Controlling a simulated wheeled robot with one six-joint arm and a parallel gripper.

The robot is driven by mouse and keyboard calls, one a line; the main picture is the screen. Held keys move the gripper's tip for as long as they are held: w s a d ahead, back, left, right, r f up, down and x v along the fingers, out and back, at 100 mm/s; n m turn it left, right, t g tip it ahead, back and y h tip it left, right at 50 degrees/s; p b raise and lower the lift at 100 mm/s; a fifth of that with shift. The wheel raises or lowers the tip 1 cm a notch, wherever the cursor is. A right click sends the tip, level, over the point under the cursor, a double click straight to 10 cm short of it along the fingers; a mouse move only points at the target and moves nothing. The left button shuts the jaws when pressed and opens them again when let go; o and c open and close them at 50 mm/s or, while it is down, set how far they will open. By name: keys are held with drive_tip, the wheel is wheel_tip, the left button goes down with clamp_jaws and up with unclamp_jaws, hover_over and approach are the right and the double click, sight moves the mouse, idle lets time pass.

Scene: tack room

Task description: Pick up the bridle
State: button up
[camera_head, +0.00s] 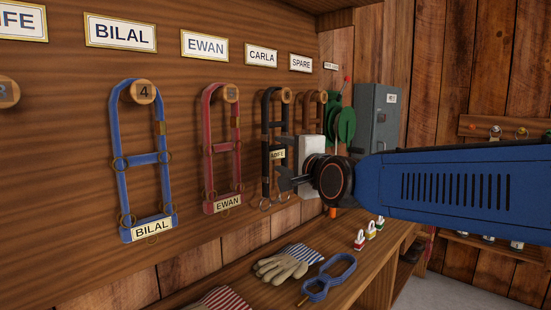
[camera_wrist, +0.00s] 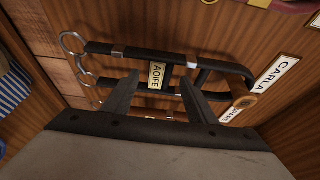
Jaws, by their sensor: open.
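A black bridle (camera_head: 266,118) with a cream AOIFE tag (camera_head: 278,155) hangs on a wooden peg below the CARLA sign. In the wrist view the black bridle (camera_wrist: 115,50) lies across my view, its metal rings at the left and its peg at the right. My gripper (camera_head: 288,180) is open at its lower right part. In the wrist view my gripper's fingertips (camera_wrist: 161,82) reach toward the bridle on either side of the tag's lower end. I cannot tell whether they touch it. A blue BILAL bridle (camera_head: 120,150) and a red EWAN bridle (camera_head: 207,150) hang to the left.
A brown bridle (camera_head: 306,112) hangs just right of the black one, partly hidden by my gripper. Green coiled gear (camera_head: 341,125) and a grey cabinet (camera_head: 377,105) are beyond. Gloves (camera_head: 283,265), a blue looped item (camera_head: 328,278) and small padlocks (camera_head: 361,240) lie on the bench below.

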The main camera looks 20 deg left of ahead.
sight(276, 153)
drive_tip(key=x, duration=0.4)
drive_tip(key=shift+w+a, duration=0.3)
drive_tip(key=shift+c, duration=0.3)
clamp_jaws()
